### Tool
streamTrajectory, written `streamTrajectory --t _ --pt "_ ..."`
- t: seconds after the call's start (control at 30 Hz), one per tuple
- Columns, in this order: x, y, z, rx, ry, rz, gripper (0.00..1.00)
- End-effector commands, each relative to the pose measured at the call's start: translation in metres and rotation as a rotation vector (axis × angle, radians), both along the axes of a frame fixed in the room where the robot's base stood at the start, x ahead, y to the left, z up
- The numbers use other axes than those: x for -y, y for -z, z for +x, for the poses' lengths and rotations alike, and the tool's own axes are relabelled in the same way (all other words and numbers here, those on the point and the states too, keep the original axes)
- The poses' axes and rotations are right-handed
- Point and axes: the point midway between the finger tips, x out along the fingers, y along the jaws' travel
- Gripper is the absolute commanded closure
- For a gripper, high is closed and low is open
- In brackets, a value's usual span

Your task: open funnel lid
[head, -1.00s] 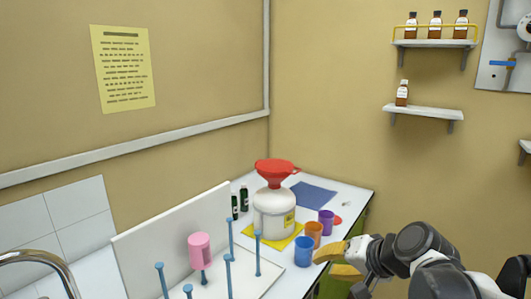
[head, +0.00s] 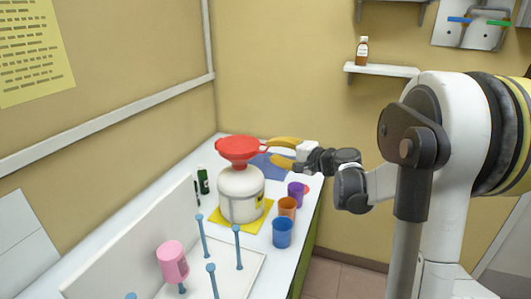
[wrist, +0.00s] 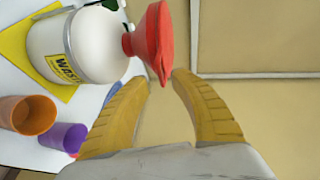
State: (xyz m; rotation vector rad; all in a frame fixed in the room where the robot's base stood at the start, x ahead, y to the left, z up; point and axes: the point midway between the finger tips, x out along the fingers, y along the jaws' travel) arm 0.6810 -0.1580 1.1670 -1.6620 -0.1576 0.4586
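The red funnel (head: 238,148) with its lid sits on top of the white waste jug (head: 240,190), which stands on a yellow mat (head: 262,214) on the counter. The lid appears closed. My gripper (head: 270,150) is at the funnel's right side, its yellow fingers spread and pointing at the rim. I cannot tell whether a fingertip touches the rim.
Blue (head: 282,232), orange (head: 287,207) and purple (head: 296,190) cups stand to the right of the jug. Dark green bottles (head: 203,180) stand behind it.

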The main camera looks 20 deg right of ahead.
Motion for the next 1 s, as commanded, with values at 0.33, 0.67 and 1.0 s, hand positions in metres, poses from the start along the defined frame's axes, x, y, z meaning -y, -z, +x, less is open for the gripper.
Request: streamTrajectory --t 0.33,0.67,1.0 --pt "-0.012 0.006 0.028 0.000 0.000 0.000 0.71" --pt "-0.011 0.006 0.028 -0.001 0.000 0.000 1.00" --pt "-0.011 0.001 0.028 -0.013 0.000 -0.013 1.00"
